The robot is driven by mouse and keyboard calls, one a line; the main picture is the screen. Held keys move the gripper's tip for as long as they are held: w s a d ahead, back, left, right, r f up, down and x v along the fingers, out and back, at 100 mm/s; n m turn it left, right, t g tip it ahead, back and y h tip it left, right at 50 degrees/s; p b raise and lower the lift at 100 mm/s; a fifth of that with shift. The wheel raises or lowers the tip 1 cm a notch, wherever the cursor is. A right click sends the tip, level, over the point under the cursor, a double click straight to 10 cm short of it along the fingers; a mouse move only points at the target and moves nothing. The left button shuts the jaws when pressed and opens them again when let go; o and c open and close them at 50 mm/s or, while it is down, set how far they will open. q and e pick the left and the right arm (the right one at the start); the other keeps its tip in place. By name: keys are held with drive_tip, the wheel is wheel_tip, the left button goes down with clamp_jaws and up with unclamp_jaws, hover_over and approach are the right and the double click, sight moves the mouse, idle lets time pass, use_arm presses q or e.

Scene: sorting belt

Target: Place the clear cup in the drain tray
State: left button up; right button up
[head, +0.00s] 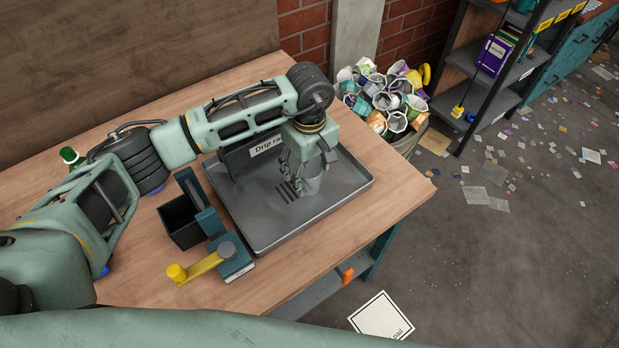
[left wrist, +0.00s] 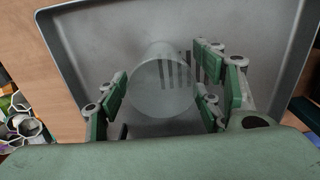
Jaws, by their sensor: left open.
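The clear cup (head: 312,184) stands in the grey drain tray (head: 350,187) on the wooden table. In the left wrist view the see-through cup (left wrist: 160,85) shows between the fingers, with the tray's dark slots beside it. My left gripper (head: 306,172) is over the tray with its fingers around the cup. In the left wrist view the left gripper (left wrist: 163,105) is open, its fingers spread to both sides of the cup. Whether any finger touches the cup I cannot tell. The right gripper is not in view.
A sign reading "Drip" (head: 267,145) stands at the tray's back. A black open box (head: 180,222) and a teal device with a yellow handle (head: 232,262) sit left of the tray. A bin heaped with cups (head: 388,98) stands beyond the table's far right edge.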

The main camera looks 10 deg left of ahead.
use_arm(q)
wheel_tip(320, 180, up, 9)
drive_tip(key=b, duration=0.2)
drive_tip(key=shift+f, duration=0.15)
